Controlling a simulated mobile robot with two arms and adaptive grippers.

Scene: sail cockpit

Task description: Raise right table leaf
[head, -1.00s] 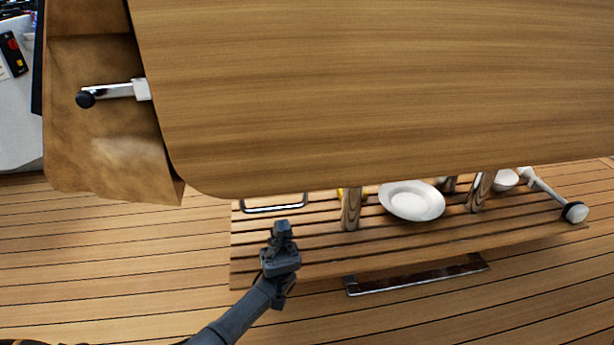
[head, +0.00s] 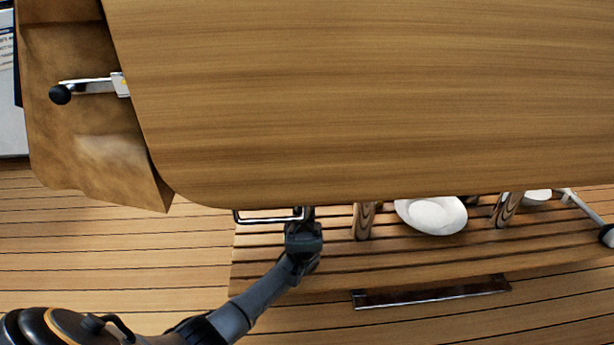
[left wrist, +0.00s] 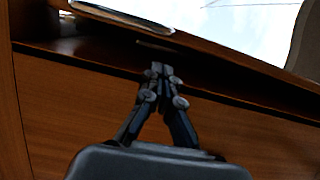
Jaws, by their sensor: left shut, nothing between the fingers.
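A large smooth wooden table panel (head: 370,100) fills the top of the head view, with a rounded near-left corner. I cannot tell which part of it is the right leaf. My left gripper (head: 304,216) is at the panel's near edge, beside the right end of a metal bar handle (head: 268,219); its tips are partly hidden there. In the left wrist view its fingers (left wrist: 161,68) are shut and empty, in front of a dark recess under a wooden edge. A brown wooden panel (left wrist: 70,105) lies behind them. Contact is unclear. My right gripper is not in view.
A slatted wooden surface (head: 420,265) below the panel holds a white plate (head: 432,215) and a white bowl (head: 536,196), near wooden posts (head: 364,221). A winch-like handle (head: 88,86) sticks out at upper left. Plank floor (head: 90,250) is clear at left.

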